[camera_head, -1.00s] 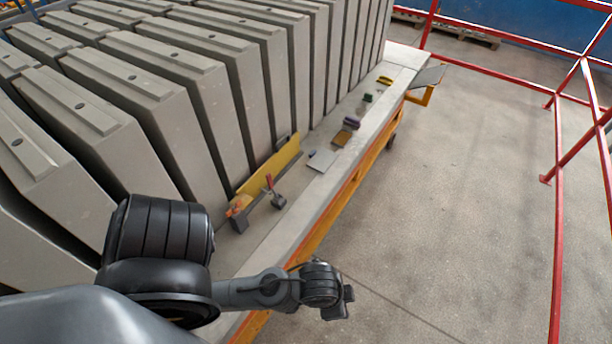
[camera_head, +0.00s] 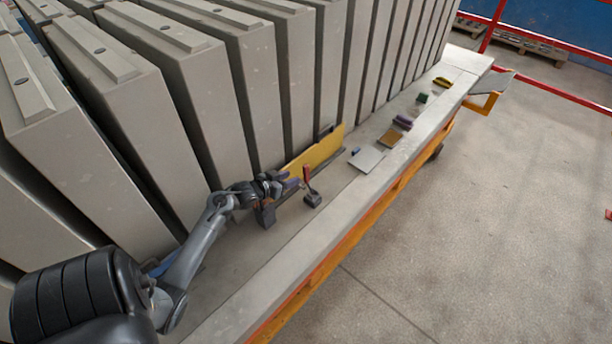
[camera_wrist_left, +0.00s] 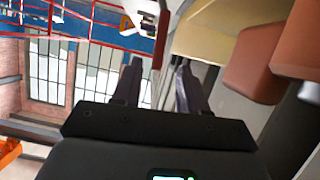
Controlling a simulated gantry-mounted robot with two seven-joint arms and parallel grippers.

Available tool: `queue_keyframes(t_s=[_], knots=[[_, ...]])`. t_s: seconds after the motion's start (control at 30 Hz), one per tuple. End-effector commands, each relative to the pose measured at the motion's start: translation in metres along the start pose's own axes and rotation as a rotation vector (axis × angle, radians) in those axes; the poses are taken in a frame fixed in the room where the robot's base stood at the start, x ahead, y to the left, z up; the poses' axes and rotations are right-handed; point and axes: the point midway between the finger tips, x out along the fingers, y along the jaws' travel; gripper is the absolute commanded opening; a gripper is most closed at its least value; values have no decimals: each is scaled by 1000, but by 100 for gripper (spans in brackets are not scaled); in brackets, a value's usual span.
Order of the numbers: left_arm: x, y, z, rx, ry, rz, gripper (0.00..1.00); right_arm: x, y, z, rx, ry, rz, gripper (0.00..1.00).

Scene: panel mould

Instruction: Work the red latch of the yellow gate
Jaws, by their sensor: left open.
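The yellow gate (camera_head: 322,150) stands upright on the ledge against the grey panels in the head view. Its red latch (camera_head: 307,174) is a short upright handle above a dark block at the gate's near end. My left gripper (camera_head: 292,184) is at the near end of the gate, just left of the latch in the picture. In the left wrist view the gripper (camera_wrist_left: 158,75) is open, with nothing seen gripped. A red bar (camera_wrist_left: 163,38) shows beyond the fingertips, probably the latch handle; contact cannot be told. The yellow gate (camera_wrist_left: 215,28) is right of it. My right gripper is out of view.
Tall grey panels (camera_head: 200,85) stand close along the left. A grey plate (camera_head: 366,159), a brown pad (camera_head: 391,137) and other small items lie farther along the ledge (camera_head: 330,228). Reddish-brown blocks (camera_wrist_left: 252,66) are close to the right finger. Open floor lies right of the ledge.

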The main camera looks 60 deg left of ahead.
Motion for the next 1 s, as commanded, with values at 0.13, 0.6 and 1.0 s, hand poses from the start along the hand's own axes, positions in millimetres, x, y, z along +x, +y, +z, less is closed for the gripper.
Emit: queue_keyframes(t_s=[0.13,0.6,1.0], knots=[[23,0,-1,-1,2,0,43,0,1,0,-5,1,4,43],[86,0,-1,2,0,-1,43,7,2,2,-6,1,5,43],[94,1,0,4,-1,-1,43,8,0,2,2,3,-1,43]])
